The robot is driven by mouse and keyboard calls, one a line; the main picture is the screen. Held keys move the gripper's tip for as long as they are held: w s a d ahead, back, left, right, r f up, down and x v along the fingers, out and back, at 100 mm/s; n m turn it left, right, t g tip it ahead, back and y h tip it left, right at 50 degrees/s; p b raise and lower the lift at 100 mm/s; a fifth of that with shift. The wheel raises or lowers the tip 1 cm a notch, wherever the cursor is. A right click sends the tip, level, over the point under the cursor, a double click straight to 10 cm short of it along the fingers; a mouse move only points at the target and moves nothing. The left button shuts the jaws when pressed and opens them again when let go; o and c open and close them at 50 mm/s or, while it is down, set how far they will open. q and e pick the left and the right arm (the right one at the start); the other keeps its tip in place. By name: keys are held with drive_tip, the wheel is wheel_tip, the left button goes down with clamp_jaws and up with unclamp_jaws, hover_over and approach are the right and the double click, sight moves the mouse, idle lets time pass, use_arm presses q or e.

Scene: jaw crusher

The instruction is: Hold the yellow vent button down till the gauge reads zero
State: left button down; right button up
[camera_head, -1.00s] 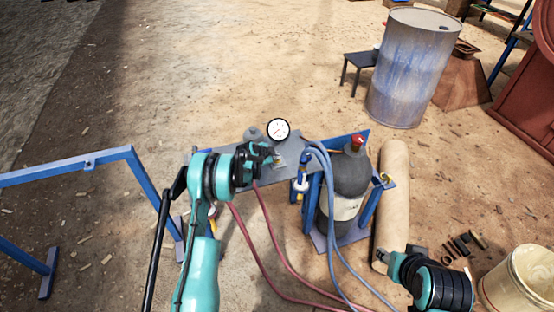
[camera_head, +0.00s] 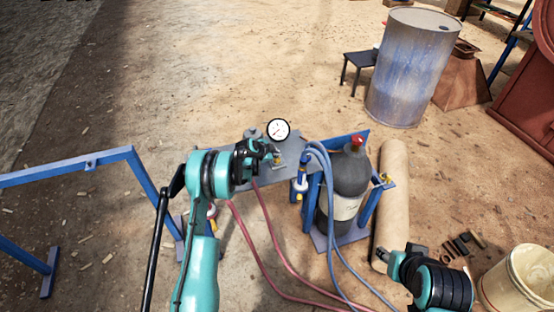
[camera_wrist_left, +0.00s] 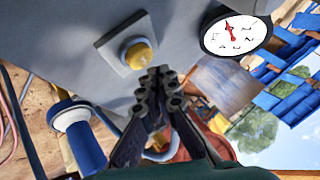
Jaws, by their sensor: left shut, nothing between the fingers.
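The yellow vent button (camera_wrist_left: 139,56) sits in a square grey plate on the grey panel, in the left wrist view. It is small beside my gripper in the head view (camera_head: 277,158). My left gripper (camera_wrist_left: 160,76) is shut and empty, its fingertips close beside the button's lower right; I cannot tell whether they touch it. In the head view my left gripper (camera_head: 272,152) is over the panel. The round white gauge (camera_head: 278,129) stands behind it, and shows in the wrist view (camera_wrist_left: 236,34) with a red needle; its reading is too small to tell. My right gripper (camera_head: 384,257) is low at the right.
A grey gas cylinder (camera_head: 350,183) stands in a blue frame right of the panel, with blue hoses (camera_head: 326,200) beside it. Red hoses (camera_head: 262,235) hang in front. A blue rail (camera_head: 70,170) is at the left. A blue drum (camera_head: 412,70) stands farther back.

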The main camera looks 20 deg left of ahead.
use_arm(q)
drive_tip(key=shift+r+p, duration=1.1)
drive_tip(key=shift+r, duration=1.35)
drive_tip(key=shift+r, duration=0.1)
wheel_tip(320, 180, up, 7)
drive_tip(key=n, duration=0.1)
hover_over(276, 160)
drive_tip(key=s+d, duration=0.1)
drive_tip(key=s, duration=0.2)
drive_tip(key=s+d+r+n, duration=0.2)
drive_tip(key=s+r, duration=0.3)
drive_tip(key=r, duration=0.2)
drive_tip(key=s+d+r+n+g+y, duration=0.1)
drive_tip(key=s+d+r+n, duration=0.1)
drive_tip(key=s+r, duration=0.5)
drive_tip(key=s+d+r+n+y, duration=0.1)
drive_tip(key=s+r+n, duration=0.25)
drive_tip(key=s, duration=0.75)
drive_tip(key=s+f+n, duration=0.1)
drive_tip(key=s+n, duration=0.1)
drive_tip(key=s, duration=0.8)
drive_tip(key=s+f+n+y, duration=0.1)
drive_tip(key=s+f+n, duration=0.1)
drive_tip(key=s, duration=0.9)
drive_tip(key=shift+d, duration=0.15)
